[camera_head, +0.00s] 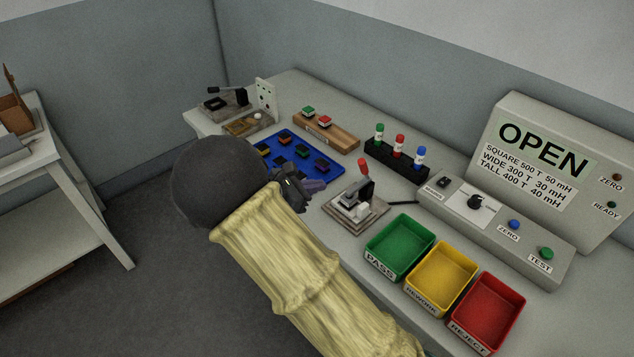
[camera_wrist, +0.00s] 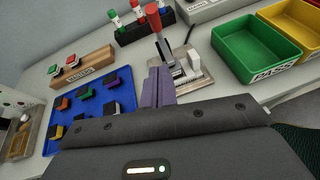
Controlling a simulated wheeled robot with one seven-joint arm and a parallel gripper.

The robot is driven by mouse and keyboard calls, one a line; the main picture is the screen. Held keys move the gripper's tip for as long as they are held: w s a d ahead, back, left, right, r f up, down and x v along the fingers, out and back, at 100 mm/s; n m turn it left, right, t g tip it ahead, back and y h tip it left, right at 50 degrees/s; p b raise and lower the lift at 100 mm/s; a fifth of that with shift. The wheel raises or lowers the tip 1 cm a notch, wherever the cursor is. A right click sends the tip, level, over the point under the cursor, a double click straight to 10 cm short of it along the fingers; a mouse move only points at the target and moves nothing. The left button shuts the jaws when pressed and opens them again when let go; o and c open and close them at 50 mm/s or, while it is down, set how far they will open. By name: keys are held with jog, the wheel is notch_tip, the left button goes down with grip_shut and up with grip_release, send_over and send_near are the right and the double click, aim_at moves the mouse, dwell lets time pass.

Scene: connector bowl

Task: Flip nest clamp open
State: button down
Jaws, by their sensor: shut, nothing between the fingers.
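The nest clamp is a small metal fixture (camera_head: 352,215) on a grey base plate, with a lever standing up to a red tip (camera_head: 363,165). It also shows in the wrist view, with its base plate (camera_wrist: 200,74) and its red-tipped lever (camera_wrist: 154,18) just beyond my fingers. My gripper (camera_head: 320,187) is shut and empty, to the left of the clamp in the head view. In the wrist view, its purple-grey fingers (camera_wrist: 157,84) point toward the clamp. They appear apart from the lever. Whether the clamp grips a part is too small to tell.
A blue tray (camera_head: 285,141) of several connectors lies left of the clamp. Green (camera_head: 376,246), yellow (camera_head: 416,277) and red (camera_head: 468,314) bins stand to its right. A black rack (camera_head: 380,158) with three coloured-cap bottles and a control panel (camera_head: 493,230) stand behind.

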jog(key=x, duration=0.3)
jog(key=r+p+x, duration=0.1)
jog(key=x, duration=0.2)
jog(key=d+r+x, duration=0.1)
jog(key=x, duration=0.2)
jog(key=shift+w+d+f+p, duration=0.1)
jog(key=shift+w+d+p, duration=0.05)
jog(key=shift+p, duration=0.2)
jog(key=shift+w+d+r, duration=0.2)
jog(key=shift+w+d, duration=0.1)
jog(key=shift+d, duration=0.15)
